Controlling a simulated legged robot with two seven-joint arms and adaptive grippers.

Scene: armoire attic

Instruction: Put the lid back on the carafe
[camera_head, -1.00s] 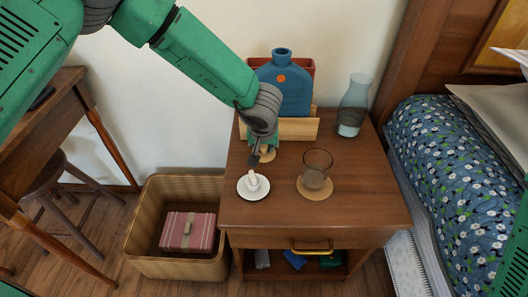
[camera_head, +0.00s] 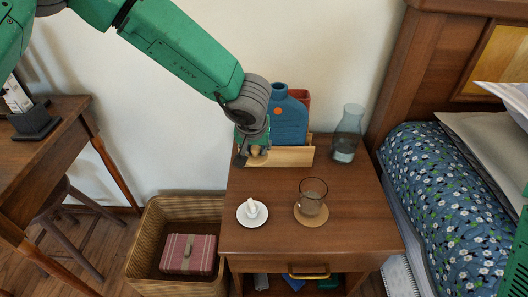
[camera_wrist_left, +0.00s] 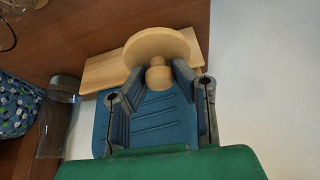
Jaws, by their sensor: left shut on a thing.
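The carafe (camera_head: 347,132) is clear glass with some water low in it and an open top. It stands upright at the back right of the nightstand, and at the left of the wrist view (camera_wrist_left: 58,118). The lid (camera_wrist_left: 157,47) is a pale wooden disc with a round knob. My left gripper (camera_head: 250,153) is shut on the lid's knob, with the disc pointing away from the palm. It holds the lid (camera_head: 257,151) above the back left of the nightstand, left of the carafe and apart from it. My right gripper is out of view.
A wooden holder (camera_head: 290,157) with a blue bottle-shaped item (camera_head: 288,118) stands behind the left gripper. A white saucer (camera_head: 252,220) and a glass (camera_head: 311,198) on a coaster stand towards the front of the nightstand (camera_head: 355,225). The bed (camera_head: 455,180) is at right.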

